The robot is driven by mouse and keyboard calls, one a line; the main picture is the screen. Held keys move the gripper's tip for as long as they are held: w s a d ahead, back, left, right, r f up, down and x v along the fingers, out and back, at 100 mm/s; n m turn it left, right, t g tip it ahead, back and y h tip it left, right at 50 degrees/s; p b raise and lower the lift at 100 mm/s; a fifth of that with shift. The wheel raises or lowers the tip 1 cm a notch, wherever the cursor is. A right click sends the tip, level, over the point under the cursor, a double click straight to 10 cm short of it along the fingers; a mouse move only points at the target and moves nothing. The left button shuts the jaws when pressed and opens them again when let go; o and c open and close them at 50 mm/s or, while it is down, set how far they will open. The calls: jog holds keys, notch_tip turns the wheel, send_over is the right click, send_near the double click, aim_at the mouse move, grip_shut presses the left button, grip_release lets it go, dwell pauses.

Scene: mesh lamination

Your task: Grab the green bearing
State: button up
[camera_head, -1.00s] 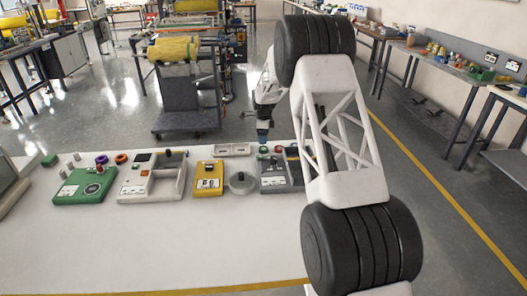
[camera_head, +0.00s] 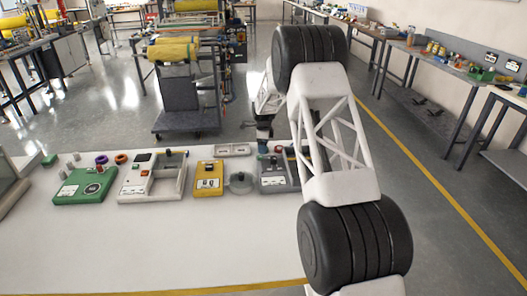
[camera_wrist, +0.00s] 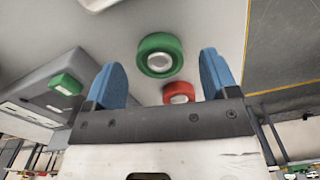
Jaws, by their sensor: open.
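The green bearing (camera_wrist: 160,43) is a green ring with a pale metal centre, lying on the white table. In the wrist view it sits between and slightly beyond my two blue fingertips. My gripper (camera_wrist: 161,72) is open, with empty space between the fingers. The fingers appear above the bearing and are not seen touching it. In the head view my gripper (camera_head: 263,144) is low over the far right of the table, and I cannot make out the green bearing there.
A red bearing (camera_wrist: 178,92) lies close to the green one, near the right finger. A grey box (camera_wrist: 35,98) with a green button is at left. Yellow (camera_head: 208,179), white and green (camera_head: 84,187) units stand along the table. The table's front is clear.

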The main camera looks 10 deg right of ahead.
jog(key=shift+f, duration=0.75)
jog(key=c, duration=1)
jog(key=shift+r, duration=0.1)
jog(key=shift+r, duration=4.95)
